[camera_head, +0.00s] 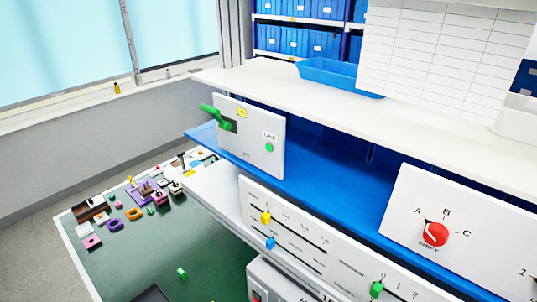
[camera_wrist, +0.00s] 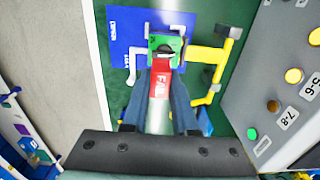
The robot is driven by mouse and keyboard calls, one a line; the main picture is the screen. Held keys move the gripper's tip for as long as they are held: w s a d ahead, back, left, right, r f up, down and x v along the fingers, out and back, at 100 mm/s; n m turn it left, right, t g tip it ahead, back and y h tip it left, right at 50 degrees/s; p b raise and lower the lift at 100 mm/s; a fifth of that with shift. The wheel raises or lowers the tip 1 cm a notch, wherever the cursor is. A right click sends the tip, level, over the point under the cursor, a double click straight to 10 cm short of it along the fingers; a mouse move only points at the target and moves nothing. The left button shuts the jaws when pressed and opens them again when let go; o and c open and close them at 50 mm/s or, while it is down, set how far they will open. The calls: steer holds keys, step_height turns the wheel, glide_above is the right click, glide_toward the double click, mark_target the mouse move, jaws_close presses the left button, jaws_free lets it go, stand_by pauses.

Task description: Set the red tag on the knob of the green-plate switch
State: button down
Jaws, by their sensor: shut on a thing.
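In the wrist view, my gripper (camera_wrist: 166,80) is shut on the red tag (camera_wrist: 160,84), which carries white lettering. A grey-white strip runs below the tag between my fingers. The green plate (camera_wrist: 152,44) lies just beyond my fingertips, with a dark and light knob part (camera_wrist: 165,48) at its middle. The top end of the tag reaches the plate's lower edge in the picture. I cannot tell whether it touches the knob or is around it. The tag and fingertips hide part of the plate's lower side. The head view does not show my gripper, the tag or the green plate.
In the wrist view, a blue board (camera_wrist: 122,28) lies behind the green plate, yellow pipes (camera_wrist: 212,56) stand right of it, and a grey panel with lamps (camera_wrist: 285,90) is farther right. The head view shows a red knob (camera_head: 435,234) and a green table (camera_head: 150,255) with small parts.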

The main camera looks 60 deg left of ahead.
steer(key=shift+f+b, duration=2.15)
steer(key=shift+f, duration=0.75)
steer(key=shift+f+b, duration=0.3)
steer(key=shift+f, duration=0.65)
steer(key=c, duration=0.6)
jaws_free()
step_height(320, 180, up, 13)
steer(key=shift+b, duration=0.6)
step_height(320, 180, up, 9)
steer(key=p, duration=1)
